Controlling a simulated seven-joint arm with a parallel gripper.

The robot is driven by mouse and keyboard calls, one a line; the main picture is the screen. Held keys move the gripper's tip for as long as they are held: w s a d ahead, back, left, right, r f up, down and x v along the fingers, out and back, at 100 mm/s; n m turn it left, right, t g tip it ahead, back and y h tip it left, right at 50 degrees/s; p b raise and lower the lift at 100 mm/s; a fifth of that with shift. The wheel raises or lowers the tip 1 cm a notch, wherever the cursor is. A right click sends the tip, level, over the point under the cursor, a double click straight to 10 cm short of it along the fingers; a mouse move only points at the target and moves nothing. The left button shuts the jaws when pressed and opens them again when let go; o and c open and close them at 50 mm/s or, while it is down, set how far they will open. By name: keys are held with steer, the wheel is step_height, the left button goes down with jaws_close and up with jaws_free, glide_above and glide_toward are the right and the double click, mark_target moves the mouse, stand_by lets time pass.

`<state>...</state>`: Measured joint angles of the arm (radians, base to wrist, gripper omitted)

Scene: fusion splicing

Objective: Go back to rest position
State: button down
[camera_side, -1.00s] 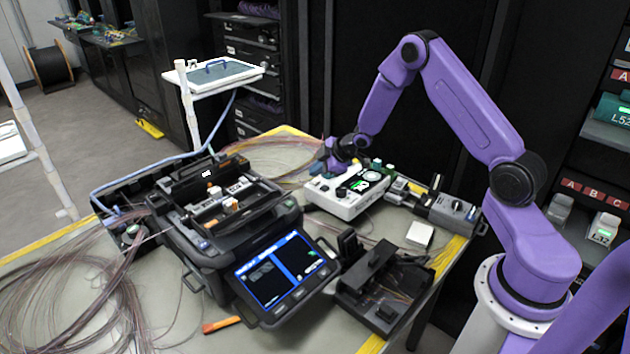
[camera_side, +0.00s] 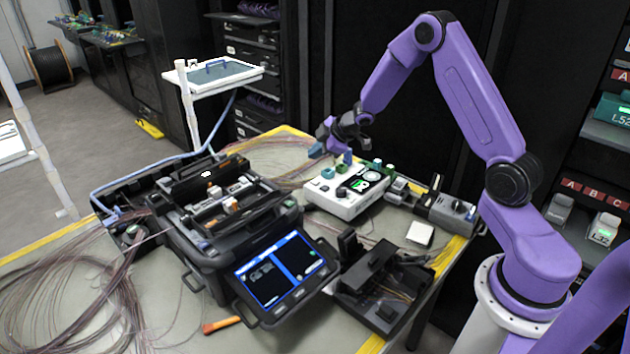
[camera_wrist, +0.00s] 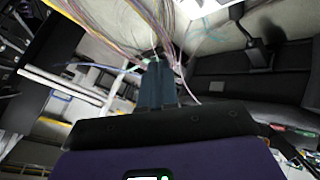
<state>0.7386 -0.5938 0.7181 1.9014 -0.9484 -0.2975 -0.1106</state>
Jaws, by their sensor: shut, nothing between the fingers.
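My purple arm reaches over the far side of the workbench.
The fusion splicer (camera_side: 275,270) with its lit blue screen stands mid-table. A black fixture (camera_side: 375,290) sits at the front right. Loose fibre bundles (camera_side: 65,290) cover the left of the table. Dark racks stand behind. The air above the device is free.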

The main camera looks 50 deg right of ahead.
steer(key=s+a+r+g, duration=0.1)
steer(key=s+a+r, duration=0.4)
steer(key=s+a, duration=0.4)
steer(key=s+a+r+g, duration=0.2)
steer(key=s+a+r, duration=0.2)
steer(key=s+a, duration=0.4)
steer(key=s+r+g, duration=0.1)
steer(key=s+g, duration=0.1)
steer(key=s, duration=1.1)
steer(key=s+r+n+g+h, duration=0.1)
steer(key=s+g, duration=0.2)
steer(key=s, duration=1)
steer(key=shift+r, duration=0.35)
